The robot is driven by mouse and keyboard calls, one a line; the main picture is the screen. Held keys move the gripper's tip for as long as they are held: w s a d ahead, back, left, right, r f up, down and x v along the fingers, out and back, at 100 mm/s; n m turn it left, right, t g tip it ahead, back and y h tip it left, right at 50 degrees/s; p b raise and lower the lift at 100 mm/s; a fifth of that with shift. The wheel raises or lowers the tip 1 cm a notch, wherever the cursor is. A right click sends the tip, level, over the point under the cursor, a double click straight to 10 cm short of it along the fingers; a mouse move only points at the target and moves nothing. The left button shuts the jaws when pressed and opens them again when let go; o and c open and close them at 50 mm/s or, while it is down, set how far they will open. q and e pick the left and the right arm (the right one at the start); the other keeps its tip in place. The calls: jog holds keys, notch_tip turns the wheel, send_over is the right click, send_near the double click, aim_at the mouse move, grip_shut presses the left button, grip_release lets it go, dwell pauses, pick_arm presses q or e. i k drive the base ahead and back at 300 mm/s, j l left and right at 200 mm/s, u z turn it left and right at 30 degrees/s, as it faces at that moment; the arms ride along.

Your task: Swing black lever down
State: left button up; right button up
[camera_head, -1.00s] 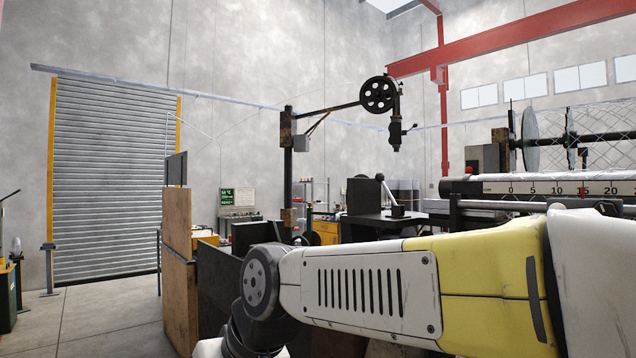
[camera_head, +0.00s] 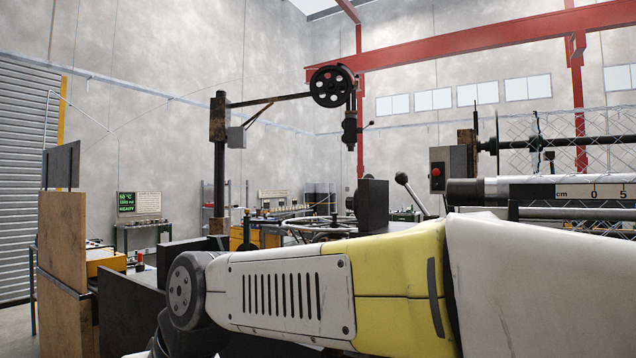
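A lever with a black ball knob (camera_head: 401,178) and a pale rod leans up to the left, beside a dark upright block (camera_head: 374,206) in the middle of the view. Its lower end is hidden behind my arm. A second small black lever (camera_head: 368,125) sticks out to the right from the dark head hanging under the black spoked wheel (camera_head: 332,87). I cannot tell which of them is the black lever. My arm, white and yellow, crosses the lower view from the right. Neither gripper is in view.
A grey control box (camera_head: 438,170) with a red button stands right of the ball-knob lever. A roller with a cm scale (camera_head: 590,192) and a wire mesh (camera_head: 570,140) are at the right. Wooden panels (camera_head: 64,240) stand at the left. A screen (camera_head: 126,203) reads READY.

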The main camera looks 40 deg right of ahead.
aim_at(400, 178)
jog(key=i+z, duration=0.4)
jog(key=i+j+z, duration=0.15)
jog(key=z, duration=0.3)
jog(key=i+j+z, duration=0.25)
jog(key=z, duration=0.15)
jog(key=i+z, duration=0.15)
jog(key=z, duration=0.3)
jog(key=i+j+z, duration=0.15)
jog(key=z, duration=0.3)
jog(key=i+j+z, duration=0.15)
jog(key=z, duration=0.3)
jog(key=i+j+z, duration=0.15)
jog(key=z, duration=0.3)
jog(key=j+z, duration=0.3)
jog(key=z, duration=0.15)
jog(key=i, duration=0.05)
